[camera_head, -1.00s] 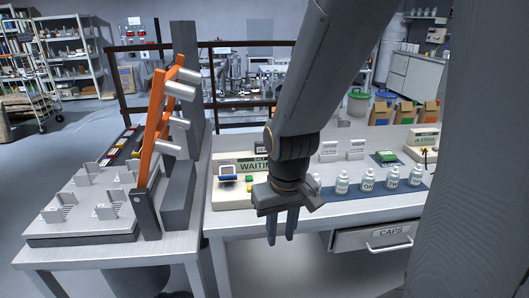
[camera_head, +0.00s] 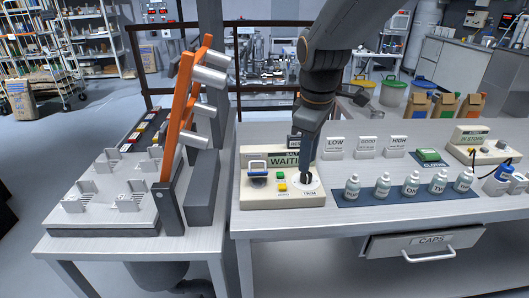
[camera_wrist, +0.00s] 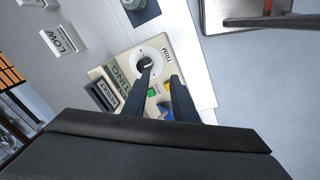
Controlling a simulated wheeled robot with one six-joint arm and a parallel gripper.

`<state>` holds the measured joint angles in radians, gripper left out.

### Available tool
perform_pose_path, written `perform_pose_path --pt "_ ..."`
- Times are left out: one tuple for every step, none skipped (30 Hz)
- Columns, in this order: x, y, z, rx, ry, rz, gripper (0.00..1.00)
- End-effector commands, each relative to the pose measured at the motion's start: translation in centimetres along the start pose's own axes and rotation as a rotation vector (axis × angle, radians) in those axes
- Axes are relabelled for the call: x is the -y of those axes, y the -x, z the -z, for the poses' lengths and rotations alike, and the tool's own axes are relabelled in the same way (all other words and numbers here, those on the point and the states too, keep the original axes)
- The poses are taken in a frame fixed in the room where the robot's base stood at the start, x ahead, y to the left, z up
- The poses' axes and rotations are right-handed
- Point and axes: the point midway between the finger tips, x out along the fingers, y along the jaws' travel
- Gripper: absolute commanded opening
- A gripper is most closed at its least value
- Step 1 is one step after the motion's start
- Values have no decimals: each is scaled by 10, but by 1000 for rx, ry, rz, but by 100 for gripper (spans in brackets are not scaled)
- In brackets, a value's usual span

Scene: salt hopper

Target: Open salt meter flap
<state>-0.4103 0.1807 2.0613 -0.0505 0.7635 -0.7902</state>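The salt meter (camera_head: 246,199) is a cream console on the table, with a sign reading WAITING. A blue handle (camera_head: 258,164) over a dark window is at its left, presumably the flap; it looks down. Green and yellow buttons (camera_head: 282,187) sit mid-panel, and a white TRIM dial (camera_head: 312,186) is at the right. My gripper (camera_head: 306,180) points down over the dial. In the wrist view my gripper (camera_wrist: 161,72) has its fingers apart, with one tip by the dial's dark knob; contact is unclear. The blue part (camera_wrist: 166,113) shows between the fingers, partly hidden by my gripper.
Several white bottles (camera_head: 411,186) stand on a blue mat right of the meter, with LOW, GOOD and HIGH signs (camera_head: 367,147) behind. An orange-framed rack (camera_head: 178,110) rises left of the meter. A CAPS drawer (camera_head: 395,244) is below the table front.

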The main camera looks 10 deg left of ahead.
Motion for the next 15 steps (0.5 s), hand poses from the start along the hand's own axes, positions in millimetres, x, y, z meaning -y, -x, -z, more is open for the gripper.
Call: perform_pose_path --pt "2 11 33 -8 138 -7 26" --pt "4 18 48 -10 213 -10 26" --pt "7 25 66 -12 301 -13 26" --pt "9 30 78 -14 358 -16 26" --pt "11 34 87 -15 408 -17 26" --pt "14 39 98 -17 464 -21 26" --pt "16 42 104 -18 497 -22 26" --pt "17 44 110 -18 524 -22 26" --pt "18 45 114 -18 550 -23 26" --pt "19 45 116 -18 562 -23 26" --pt "19 44 118 -18 571 -23 26" --pt "20 41 118 -17 576 -23 26" --pt "20 38 118 -17 578 -22 26" --pt "20 34 118 -17 577 -22 26" --pt "20 28 117 -16 576 -21 26"
